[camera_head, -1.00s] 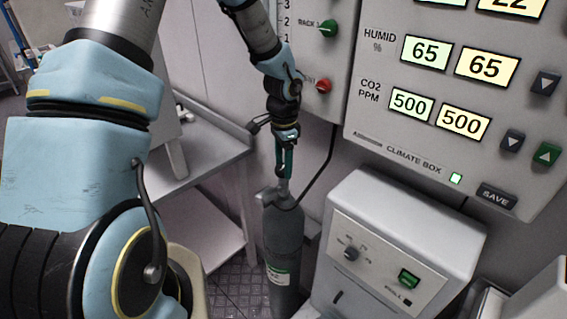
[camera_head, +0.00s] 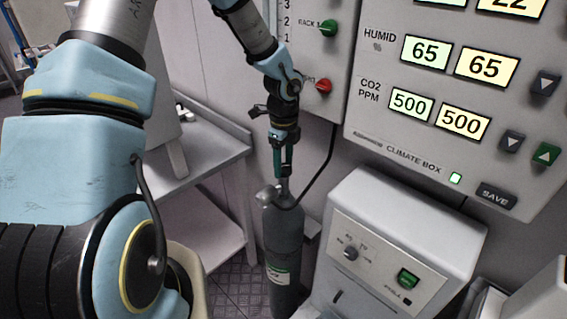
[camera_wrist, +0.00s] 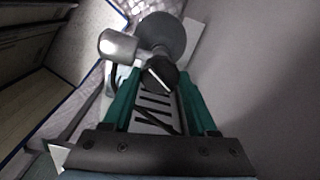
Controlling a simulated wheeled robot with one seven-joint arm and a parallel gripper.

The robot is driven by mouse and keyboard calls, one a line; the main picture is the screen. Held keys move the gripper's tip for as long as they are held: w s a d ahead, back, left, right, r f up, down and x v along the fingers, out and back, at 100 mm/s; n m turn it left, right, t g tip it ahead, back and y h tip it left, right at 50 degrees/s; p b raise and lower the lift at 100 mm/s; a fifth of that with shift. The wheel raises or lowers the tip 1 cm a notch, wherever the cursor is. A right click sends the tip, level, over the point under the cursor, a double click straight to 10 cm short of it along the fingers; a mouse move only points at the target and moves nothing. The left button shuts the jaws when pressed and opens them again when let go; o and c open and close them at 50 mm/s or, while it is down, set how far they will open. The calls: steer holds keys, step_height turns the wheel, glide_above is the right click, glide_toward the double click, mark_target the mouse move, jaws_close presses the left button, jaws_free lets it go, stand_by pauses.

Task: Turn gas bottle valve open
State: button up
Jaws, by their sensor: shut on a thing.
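The gas bottle (camera_head: 284,245) is a grey upright cylinder with a light label, standing on the floor by the white cabinet. Its top shows as a grey disc in the wrist view (camera_wrist: 168,32). The valve has a silver side part (camera_wrist: 117,46) and a dark round knob with a white line (camera_wrist: 158,77). The white line slants down to the right in the wrist view. My gripper (camera_head: 284,175) points down onto the valve from above. Its green fingers (camera_wrist: 157,82) are shut on the knob, one on each side.
A white cabinet (camera_head: 398,220) with a dial and a green switch stands right beside the bottle. The climate box panel (camera_head: 420,150) is on the wall above. A black hose (camera_head: 325,172) runs up from the valve area. A grey shelf table (camera_head: 210,150) stands to the left.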

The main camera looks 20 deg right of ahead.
mark_target(283, 167)
steer(key=m, duration=0.5)
steer(key=shift+m, duration=2.5)
steer(key=o, duration=1.4)
steer(key=shift+c, duration=0.2)
step_height(283, 167, up, 11)
steer(key=b, duration=0.2)
